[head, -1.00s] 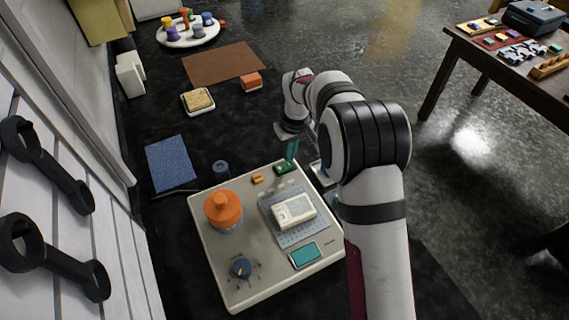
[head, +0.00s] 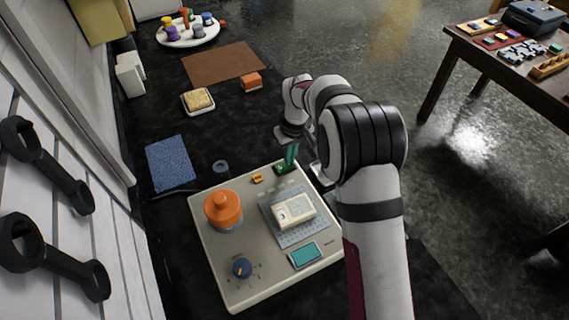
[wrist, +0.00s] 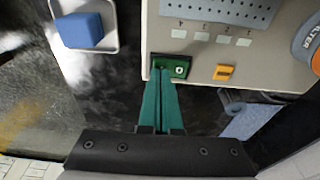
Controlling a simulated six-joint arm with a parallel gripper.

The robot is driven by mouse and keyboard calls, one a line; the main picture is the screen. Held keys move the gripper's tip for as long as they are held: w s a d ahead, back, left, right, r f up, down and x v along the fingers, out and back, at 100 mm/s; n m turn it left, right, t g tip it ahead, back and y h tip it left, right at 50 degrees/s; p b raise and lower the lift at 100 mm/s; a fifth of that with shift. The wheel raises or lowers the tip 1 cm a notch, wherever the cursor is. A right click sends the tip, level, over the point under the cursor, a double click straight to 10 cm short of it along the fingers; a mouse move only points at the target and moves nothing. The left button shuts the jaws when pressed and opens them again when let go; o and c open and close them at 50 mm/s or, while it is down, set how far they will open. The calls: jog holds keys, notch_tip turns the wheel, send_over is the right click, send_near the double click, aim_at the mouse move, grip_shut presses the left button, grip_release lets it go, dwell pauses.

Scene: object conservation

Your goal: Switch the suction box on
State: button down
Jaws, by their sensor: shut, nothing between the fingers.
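The gripper also shows in the head view (head: 288,163).
A white device (head: 294,210) rests on the perforated plate. A blue cube (wrist: 80,30) in a white tray lies near the box. A blue cloth (head: 171,163), a sponge dish (head: 198,101) and an orange block (head: 251,82) lie farther off on the black bench.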

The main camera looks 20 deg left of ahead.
jog(key=shift+f, duration=0.25)
jog(key=shift+r, duration=3.5)
jog(key=shift+d+r, duration=0.1)
jog(key=s+d+r+m, duration=0.4)
jog(key=s+d+r, duration=0.1)
jog(key=s+d, duration=0.3)
jog(key=s+d+r+m, duration=0.4)
jog(key=s+d+r, duration=0.1)
jog(key=s+d, duration=0.3)
jog(key=s+d+f+m, duration=0.1)
jog(key=s+d+m, duration=0.1)
jog(key=s, duration=0.6)
jog(key=s+d+f+m+g, duration=0.1)
jog(key=s+d+f+m, duration=0.1)
jog(key=s, duration=0.6)
jog(key=d+m, duration=0.1)
jog(key=m, duration=0.1)
jog(key=shift+s+m+y, duration=0.3)
jog(key=shift+s, duration=0.05)
